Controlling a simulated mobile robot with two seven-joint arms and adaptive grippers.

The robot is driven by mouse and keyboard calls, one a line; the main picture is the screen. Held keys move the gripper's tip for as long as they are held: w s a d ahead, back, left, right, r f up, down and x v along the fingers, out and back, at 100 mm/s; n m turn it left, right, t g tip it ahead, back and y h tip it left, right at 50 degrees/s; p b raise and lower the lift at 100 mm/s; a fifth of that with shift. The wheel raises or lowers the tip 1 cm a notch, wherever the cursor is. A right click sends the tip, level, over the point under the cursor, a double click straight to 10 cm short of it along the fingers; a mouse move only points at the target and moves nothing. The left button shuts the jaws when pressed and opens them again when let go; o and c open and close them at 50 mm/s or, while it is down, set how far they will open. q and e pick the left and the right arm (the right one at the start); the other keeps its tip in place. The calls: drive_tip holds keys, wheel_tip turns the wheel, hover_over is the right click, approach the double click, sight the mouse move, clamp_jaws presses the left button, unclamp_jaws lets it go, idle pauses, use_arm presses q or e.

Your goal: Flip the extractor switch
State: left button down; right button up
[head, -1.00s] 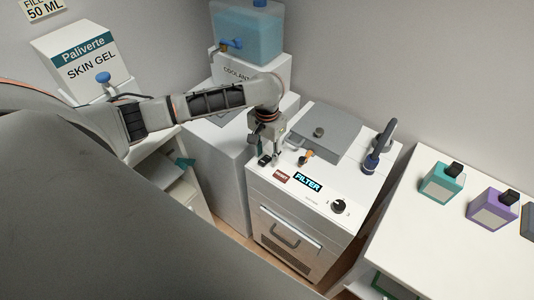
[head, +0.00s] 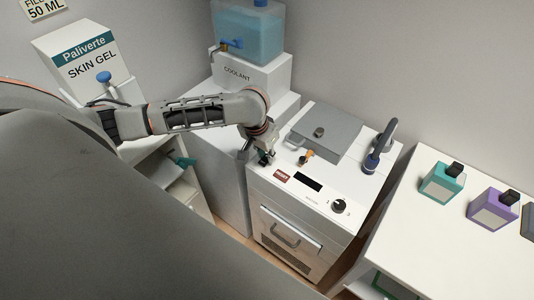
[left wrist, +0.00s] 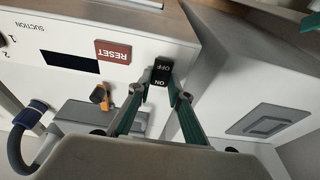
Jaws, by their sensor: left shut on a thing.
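The extractor (head: 285,226) is a white cabinet with a red RESET label (head: 282,176), a dark display (head: 308,182) and a black suction dial (head: 338,206) on its sloped panel. The black ON/OFF rocker switch (left wrist: 161,72) sits beside the RESET label in the left wrist view. My left gripper (head: 263,159) is at the panel's left corner in the head view and mostly covers the switch there. In the left wrist view its green fingers (left wrist: 160,80) lie on either side of the switch, shut on it. My right gripper is not in view.
An orange knob (head: 306,158), a grey lid (head: 325,132) and a dark hose (head: 379,150) stand on the extractor's top. The coolant tank (head: 255,35) is behind left. Teal (head: 442,183) and purple (head: 492,206) boxes stand on the right table.

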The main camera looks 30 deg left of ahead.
use_arm(q)
drive_tip(key=shift+s+t, duration=0.25)
drive_tip(key=shift+t, duration=0.85)
drive_tip(key=c, duration=1.8)
unclamp_jaws()
drive_tip(key=shift+c, duration=0.2)
drive_tip(key=v, duration=1.2)
